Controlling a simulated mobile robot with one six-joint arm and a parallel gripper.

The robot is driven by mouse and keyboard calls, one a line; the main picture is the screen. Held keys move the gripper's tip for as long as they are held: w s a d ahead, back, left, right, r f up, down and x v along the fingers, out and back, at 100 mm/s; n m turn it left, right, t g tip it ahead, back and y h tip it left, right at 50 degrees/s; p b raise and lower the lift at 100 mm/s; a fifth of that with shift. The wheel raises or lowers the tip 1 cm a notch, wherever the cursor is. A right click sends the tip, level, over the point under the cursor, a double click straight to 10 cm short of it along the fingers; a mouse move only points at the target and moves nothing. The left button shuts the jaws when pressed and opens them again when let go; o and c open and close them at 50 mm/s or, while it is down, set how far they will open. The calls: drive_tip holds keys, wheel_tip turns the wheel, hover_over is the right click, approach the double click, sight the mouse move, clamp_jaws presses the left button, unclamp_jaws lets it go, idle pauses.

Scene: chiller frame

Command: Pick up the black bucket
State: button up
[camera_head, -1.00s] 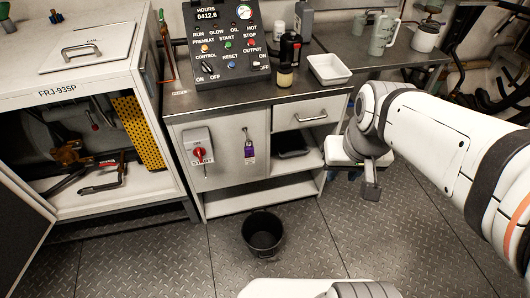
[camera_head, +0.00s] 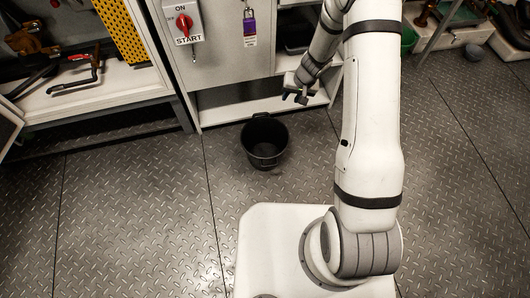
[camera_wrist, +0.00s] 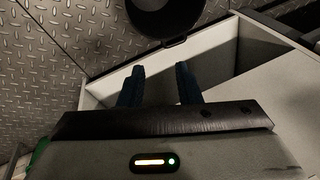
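The black bucket (camera_head: 265,150) stands upright on the metal floor, in front of the bench's lower shelf. In the wrist view the bucket (camera_wrist: 162,22) shows at the top, partly cut off by the frame edge. My gripper (camera_head: 294,98) is above and to the right of the bucket in the head view, close to the bench front and apart from the bucket. In the wrist view my gripper (camera_wrist: 158,76) has its two dark fingers spread with nothing between them, so it is open and empty.
The grey bench with its low shelf (camera_head: 235,108) stands right behind the bucket. An open cabinet with tools (camera_head: 85,95) is at the left. My white base fills the lower middle. The diamond-plate floor (camera_head: 130,210) is clear to the left of the bucket.

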drive_tip(key=shift+m+g+h, duration=0.3)
drive_tip(key=shift+g+h, duration=0.1)
drive_tip(key=shift+h, duration=0.2)
drive_tip(key=f+b, duration=0.2)
drive_tip(key=f, duration=0.8)
drive_tip(key=f+b, duration=0.3)
drive_tip(key=f, duration=0.8)
drive_tip(key=f+b, duration=0.2)
drive_tip(key=f, duration=0.8)
drive_tip(key=shift+s+f+b, duration=0.3)
drive_tip(key=shift+f+b, duration=0.05)
drive_tip(key=shift+c, duration=0.4)
clamp_jaws()
